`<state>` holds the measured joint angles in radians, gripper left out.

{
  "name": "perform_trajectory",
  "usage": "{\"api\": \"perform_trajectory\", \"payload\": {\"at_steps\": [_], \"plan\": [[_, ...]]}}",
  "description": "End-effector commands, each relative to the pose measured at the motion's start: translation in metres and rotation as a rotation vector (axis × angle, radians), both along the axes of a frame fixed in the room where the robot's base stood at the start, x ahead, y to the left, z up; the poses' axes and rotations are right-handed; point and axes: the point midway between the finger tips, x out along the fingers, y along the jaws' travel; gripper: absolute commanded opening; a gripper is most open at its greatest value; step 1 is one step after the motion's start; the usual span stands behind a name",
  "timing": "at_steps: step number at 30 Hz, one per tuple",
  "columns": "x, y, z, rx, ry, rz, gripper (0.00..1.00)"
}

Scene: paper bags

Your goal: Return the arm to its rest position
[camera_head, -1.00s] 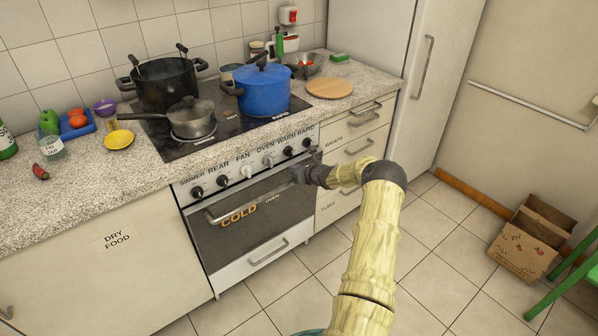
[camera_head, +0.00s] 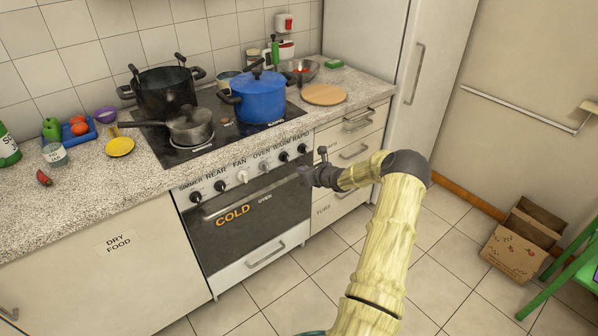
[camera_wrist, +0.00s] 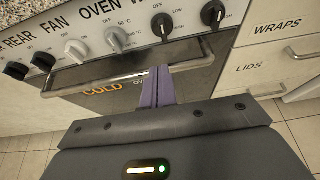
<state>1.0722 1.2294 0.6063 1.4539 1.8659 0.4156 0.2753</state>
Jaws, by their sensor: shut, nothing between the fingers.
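My gripper (camera_head: 303,174) is at the end of my yellow, bark-textured arm, in front of the right side of the oven (camera_head: 245,215). In the wrist view its purple fingers (camera_wrist: 158,88) are together and hold nothing. They point at the oven front, below the knob row and over the right part of the oven handle (camera_wrist: 110,76). I cannot tell whether they touch it. My arm is bent at a dark elbow joint over the floor.
Black pot (camera_head: 168,92), grey pan (camera_head: 190,126) and blue pot (camera_head: 259,98) stand on the hob. Drawers (camera_head: 352,150) are right of the oven. A cardboard box (camera_head: 512,255) and green chair (camera_head: 560,285) are at the right. Tiled floor (camera_head: 270,290) between is clear.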

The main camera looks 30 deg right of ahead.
Motion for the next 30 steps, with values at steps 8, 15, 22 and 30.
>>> {"api": "perform_trajectory", "payload": {"at_steps": [8,15,22,30], "plan": [[-0.001,0.003,0.002,0.001,0.001,0.005,0.0],[0.0,0.003,0.002,0.001,0.001,0.005,0.0],[0.003,0.025,0.013,-0.051,0.015,0.075,0.0],[-0.008,0.156,0.064,-0.418,0.102,0.554,0.0]]}}
